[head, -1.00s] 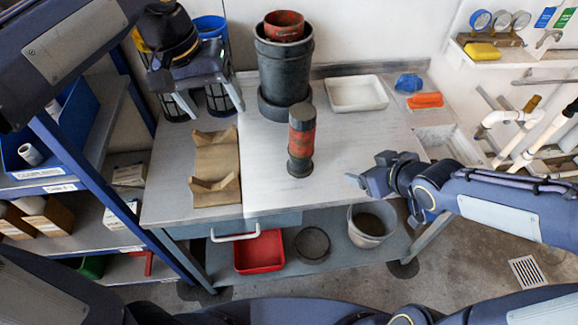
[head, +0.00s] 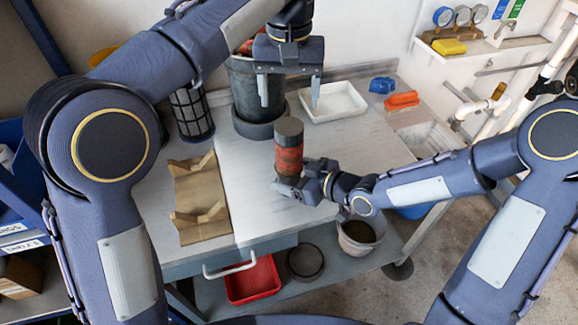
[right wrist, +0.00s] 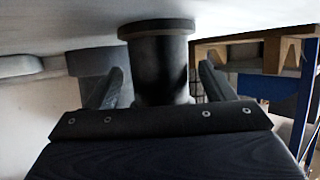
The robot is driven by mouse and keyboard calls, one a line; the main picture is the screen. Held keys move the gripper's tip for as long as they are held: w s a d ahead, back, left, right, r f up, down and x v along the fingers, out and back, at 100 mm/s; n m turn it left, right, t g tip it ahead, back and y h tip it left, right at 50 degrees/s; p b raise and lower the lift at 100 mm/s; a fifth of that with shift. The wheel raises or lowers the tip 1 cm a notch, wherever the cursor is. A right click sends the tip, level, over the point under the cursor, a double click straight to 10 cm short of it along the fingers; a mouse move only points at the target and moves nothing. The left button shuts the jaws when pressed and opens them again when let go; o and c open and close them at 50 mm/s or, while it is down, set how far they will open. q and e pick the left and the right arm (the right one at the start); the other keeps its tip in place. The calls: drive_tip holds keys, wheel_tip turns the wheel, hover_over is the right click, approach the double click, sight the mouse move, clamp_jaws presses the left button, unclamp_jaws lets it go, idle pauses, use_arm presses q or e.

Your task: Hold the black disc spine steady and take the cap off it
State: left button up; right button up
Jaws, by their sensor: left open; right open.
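The disc spine (head: 288,160) is an upright cylinder on the bench, red-orange with dark bands. Its dark grey cap (head: 289,128) sits on top. My right gripper (head: 287,187) is open low at the spine, coming from the right. In the right wrist view, the spine's dark lower end and wide foot (right wrist: 157,60) stand between the open fingers of my right gripper (right wrist: 160,88); contact is not clear. My left gripper (head: 290,100) is open and empty, pointing down above and behind the cap. The spine's lowest part is partly hidden in the head view.
A black bucket-like vessel (head: 243,95) stands behind the spine, partly hidden by my left gripper. A white tray (head: 335,103) is at the back right. A wooden cradle (head: 200,195) lies left. Blue and orange items (head: 401,100) sit at the right edge. The front bench is clear.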

drive_tip(key=shift+w+a+f, duration=0.2)
drive_tip(key=shift+a, duration=0.1)
drive_tip(key=shift+c, duration=0.5)
